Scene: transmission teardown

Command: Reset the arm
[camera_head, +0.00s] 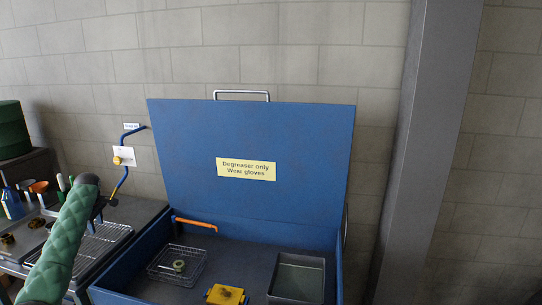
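My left arm, in a green quilted sleeve, comes up from the lower left. The small dark part beyond the sleeve's end appears to be my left gripper (99,208), over the rack at the left of the blue washer. Its fingers are too small and too hidden by the sleeve to tell whether they are open or shut. No held object can be made out. My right gripper is not in view.
The blue washer (190,150) has its lid raised. Inside are a wire basket (160,270) with a ring-shaped part (179,266), a yellow block (226,295) and a grey tray (299,278). A blue pipe (124,180) stands left. A grey column (415,150) rises right.

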